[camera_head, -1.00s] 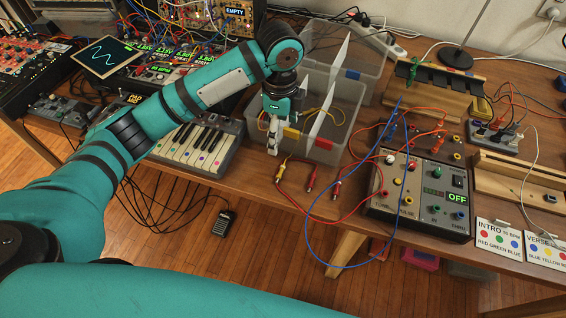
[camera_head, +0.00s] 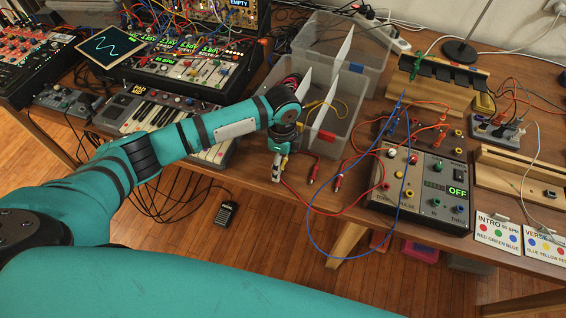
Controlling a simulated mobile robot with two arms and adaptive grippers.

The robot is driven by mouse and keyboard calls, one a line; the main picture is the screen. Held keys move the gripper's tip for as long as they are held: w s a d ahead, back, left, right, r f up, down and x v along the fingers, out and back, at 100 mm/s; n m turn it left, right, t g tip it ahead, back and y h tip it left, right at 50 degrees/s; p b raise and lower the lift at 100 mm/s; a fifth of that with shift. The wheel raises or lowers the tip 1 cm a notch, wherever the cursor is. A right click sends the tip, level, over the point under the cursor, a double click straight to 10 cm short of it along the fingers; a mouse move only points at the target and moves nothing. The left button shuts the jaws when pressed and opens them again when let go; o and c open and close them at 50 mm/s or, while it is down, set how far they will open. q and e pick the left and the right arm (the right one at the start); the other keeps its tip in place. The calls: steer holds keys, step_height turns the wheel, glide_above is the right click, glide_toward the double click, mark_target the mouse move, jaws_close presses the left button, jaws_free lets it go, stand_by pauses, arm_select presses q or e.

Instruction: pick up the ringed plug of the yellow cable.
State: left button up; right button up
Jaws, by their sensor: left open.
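The yellow cable (camera_head: 327,104) loops inside the clear divided bin and over its near side. A small yellow part, seemingly its plug end (camera_head: 284,160), shows right beside my left gripper (camera_head: 277,176). The gripper points down at the table's front edge, just in front of the bin. Its fingers are open, and they largely cover the plug. I cannot tell whether they touch it, and no ring on it can be made out. My right gripper is not in view.
Two red plugs (camera_head: 314,171) (camera_head: 338,182) lie just to the right on the table. The clear bin (camera_head: 345,125) stands close behind the gripper. A keyboard (camera_head: 160,128) is to the left. A control box (camera_head: 420,190) with red and blue cables stands to the right.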

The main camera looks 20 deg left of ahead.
arm_select(q)
steer(key=shift+f, duration=0.4)
steer(key=shift+c, duration=0.4)
steer(key=c, duration=0.9)
steer(key=shift+o, duration=0.2)
steer(key=shift+r, duration=0.1)
